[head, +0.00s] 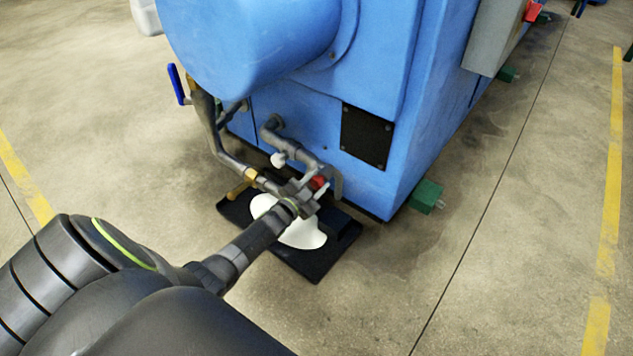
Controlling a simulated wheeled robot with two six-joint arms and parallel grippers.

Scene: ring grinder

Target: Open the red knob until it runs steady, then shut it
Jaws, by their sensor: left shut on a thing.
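The red knob (318,183) sits low on the pipework at the front of the blue machine, mostly hidden behind my left gripper. My left gripper (314,188) reaches in from the lower left and is shut on the red knob, its fingers on either side of it. A white patch (305,234), which looks like pooled liquid, lies in the black tray (318,266) below. I cannot make out a stream falling, as my gripper covers the space under the knob. My right gripper is out of view.
The blue machine (385,75) stands right behind the knob. Grey pipes (222,150) run beside it, with a blue lever (176,84) at the left and a white knob (279,160) close by. A green foot (426,196) stands at the right. The concrete floor around is clear.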

